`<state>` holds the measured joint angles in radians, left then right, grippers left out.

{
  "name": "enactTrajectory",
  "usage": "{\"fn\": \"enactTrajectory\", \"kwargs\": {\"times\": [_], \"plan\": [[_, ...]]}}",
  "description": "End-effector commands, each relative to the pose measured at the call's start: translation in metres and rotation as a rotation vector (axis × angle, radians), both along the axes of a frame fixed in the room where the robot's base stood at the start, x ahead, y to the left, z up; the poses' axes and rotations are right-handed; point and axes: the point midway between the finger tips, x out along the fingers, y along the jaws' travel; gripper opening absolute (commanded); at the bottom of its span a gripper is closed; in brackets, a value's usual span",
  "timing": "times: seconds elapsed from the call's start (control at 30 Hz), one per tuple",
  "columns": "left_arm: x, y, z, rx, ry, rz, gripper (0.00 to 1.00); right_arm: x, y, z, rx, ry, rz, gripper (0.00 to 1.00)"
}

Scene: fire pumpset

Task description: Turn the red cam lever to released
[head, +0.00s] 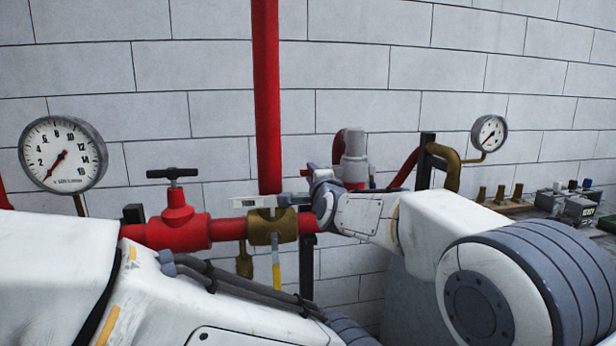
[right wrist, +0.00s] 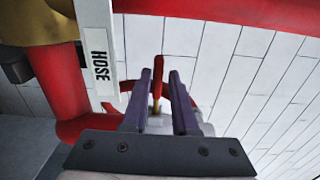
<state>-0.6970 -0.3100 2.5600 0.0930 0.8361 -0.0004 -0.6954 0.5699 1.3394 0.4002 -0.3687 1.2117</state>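A narrow red lever (right wrist: 158,76) on a brass stem shows in the right wrist view, between the two fingers of my right gripper (right wrist: 157,88). The fingers are apart, with a visible gap on each side of the lever. In the head view my right gripper (head: 312,180) is at the red pipework, right of the brass fitting (head: 262,229); the lever cannot be made out there. My left arm crosses the lower left of the head view, and its gripper is not in view.
A white plate marked HOSE (right wrist: 103,60) stands close left of the right fingers. A red pipe (right wrist: 235,12) runs across the top of the wrist view. In the head view, a red valve (head: 178,222), a large gauge (head: 62,155) and a small gauge (head: 489,133) stand against the block wall.

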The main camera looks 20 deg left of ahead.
Motion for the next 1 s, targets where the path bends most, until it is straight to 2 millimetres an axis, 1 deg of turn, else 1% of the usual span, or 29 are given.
{"fn": "enactTrajectory", "kwargs": {"times": [0.27, 0.37, 0.47, 0.8, 0.9, 1.0], "plan": [[0.000, 0.000, 0.000, 0.000, 0.000, 0.000, 0.50, 0.000, -0.001, -0.001, -0.002, 0.001, -0.001, 0.28], [0.000, 0.000, -0.003, 0.000, 0.000, 0.000, 0.50, -0.004, -0.003, -0.001, -0.002, 0.000, -0.001, 0.28], [0.000, 0.000, -0.008, 0.000, 0.000, 0.000, 0.50, -0.014, -0.009, -0.002, -0.001, 0.000, 0.000, 0.28], [0.000, 0.000, -0.026, 0.000, 0.000, 0.000, 0.50, -0.068, -0.042, -0.002, -0.001, -0.001, 0.000, 0.28], [0.000, 0.000, -0.028, 0.000, 0.000, 0.000, 0.50, -0.080, -0.048, -0.002, -0.002, 0.000, 0.001, 0.28], [0.000, 0.000, -0.029, 0.000, 0.000, 0.000, 0.50, -0.088, -0.053, -0.002, -0.003, 0.001, 0.001, 0.28]]}}
